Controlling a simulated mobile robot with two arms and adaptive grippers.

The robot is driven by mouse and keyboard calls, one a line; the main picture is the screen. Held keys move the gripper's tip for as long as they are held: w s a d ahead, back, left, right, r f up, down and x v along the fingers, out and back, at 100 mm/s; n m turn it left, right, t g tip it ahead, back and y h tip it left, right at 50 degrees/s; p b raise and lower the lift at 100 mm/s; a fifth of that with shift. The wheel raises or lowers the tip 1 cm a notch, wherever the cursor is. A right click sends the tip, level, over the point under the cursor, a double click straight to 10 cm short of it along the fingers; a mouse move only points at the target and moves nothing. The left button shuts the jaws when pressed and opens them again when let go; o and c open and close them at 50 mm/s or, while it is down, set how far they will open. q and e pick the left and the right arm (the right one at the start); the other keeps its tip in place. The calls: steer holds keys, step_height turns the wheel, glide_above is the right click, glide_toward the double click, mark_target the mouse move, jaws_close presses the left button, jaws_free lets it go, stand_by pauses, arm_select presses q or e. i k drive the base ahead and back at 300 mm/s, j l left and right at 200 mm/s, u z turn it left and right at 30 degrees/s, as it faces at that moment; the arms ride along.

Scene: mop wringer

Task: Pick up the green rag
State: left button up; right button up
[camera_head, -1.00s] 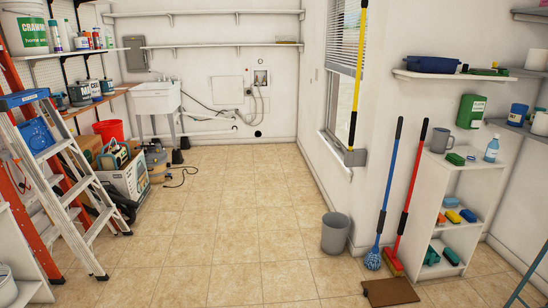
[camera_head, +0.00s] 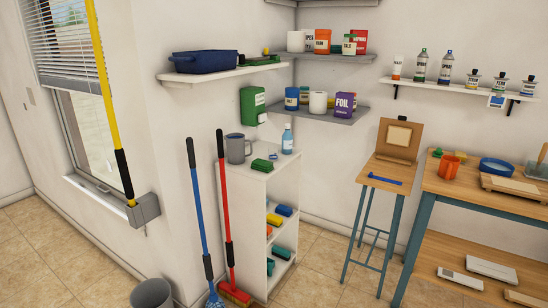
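Several green things show, and I cannot tell for sure which is the rag. A dark green folded-looking piece (camera_head: 262,165) lies on top of the white shelf unit (camera_head: 254,210). Another flat green piece (camera_head: 260,61) lies on the wall shelf to the right of the dark blue tub (camera_head: 205,61). A dark teal lump (camera_head: 281,253) sits in the lowest compartment of the white unit, with another near its left side. Neither of my grippers is in view.
A grey mug (camera_head: 236,149) and a blue bottle (camera_head: 287,139) stand on the white unit. A blue-handled mop (camera_head: 199,215) and red-handled broom (camera_head: 225,205) stand at its left. A grey bin (camera_head: 152,293) is at the bottom. A stool and workbench (camera_head: 485,190) stand right.

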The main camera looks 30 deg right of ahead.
mark_target(261, 166)
steer(key=i+l+z, duration=0.2)
steer(key=i+z, duration=0.3)
steer(key=i+l+z, duration=0.1)
steer(key=i+z, duration=0.2)
steer(key=z, duration=0.15)
steer(key=i+j+z, duration=0.1)
steer(key=i+z, duration=0.4)
steer(key=k, duration=0.1)
